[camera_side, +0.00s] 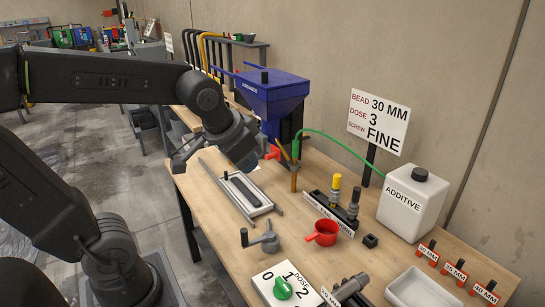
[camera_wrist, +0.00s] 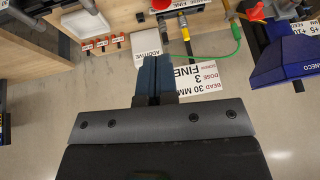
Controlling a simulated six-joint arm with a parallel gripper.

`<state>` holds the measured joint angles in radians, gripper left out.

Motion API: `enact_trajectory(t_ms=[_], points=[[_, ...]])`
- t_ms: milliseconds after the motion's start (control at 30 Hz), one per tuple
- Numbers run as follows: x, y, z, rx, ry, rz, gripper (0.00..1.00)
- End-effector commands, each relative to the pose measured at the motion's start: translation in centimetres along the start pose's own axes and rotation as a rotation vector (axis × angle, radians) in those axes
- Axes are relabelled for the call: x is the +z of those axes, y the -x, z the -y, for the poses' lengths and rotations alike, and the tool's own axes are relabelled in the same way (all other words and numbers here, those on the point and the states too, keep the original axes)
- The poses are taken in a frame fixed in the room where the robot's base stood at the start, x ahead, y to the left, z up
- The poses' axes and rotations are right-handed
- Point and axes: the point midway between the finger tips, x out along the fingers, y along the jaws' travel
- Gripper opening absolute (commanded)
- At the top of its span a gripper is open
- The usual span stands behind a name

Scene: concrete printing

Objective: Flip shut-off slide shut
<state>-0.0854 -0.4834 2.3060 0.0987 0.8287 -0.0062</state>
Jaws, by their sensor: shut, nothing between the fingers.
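The blue hopper (camera_side: 270,98) stands at the back of the bench, with a dark part below it and a red piece (camera_side: 272,153) low at its front. I cannot tell which part is the shut-off slide. My gripper (camera_side: 245,160) is in front of the hopper, above the bench, partly hidden by my wrist in the side view. In the wrist view its blue-grey fingers (camera_wrist: 153,78) are together and empty. The hopper shows at the right of that view (camera_wrist: 285,60), apart from the fingers.
A pale tray (camera_side: 262,209) lies on the bench below my gripper. A red cup (camera_side: 322,233), a crank (camera_side: 262,238), a white additive jug (camera_side: 411,205) with a green hose (camera_side: 345,143) and a sign (camera_side: 379,120) stand to the right. The wall is behind.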

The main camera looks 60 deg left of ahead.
Motion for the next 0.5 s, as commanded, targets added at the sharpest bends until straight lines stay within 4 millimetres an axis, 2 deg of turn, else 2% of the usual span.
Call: enact_trajectory(t_ms=[33, 200, 367, 500], points=[[-1.5, -1.0, 0.9, -0.024, 0.004, 0.01, 0.0], [-6.2, -4.3, 4.1, -0.098, 0.006, 0.018, 0.0], [-9.8, -8.3, 7.6, -0.163, 0.003, 0.029, 0.0], [-12.2, -12.3, 11.0, -0.214, -0.003, 0.041, 0.0]])
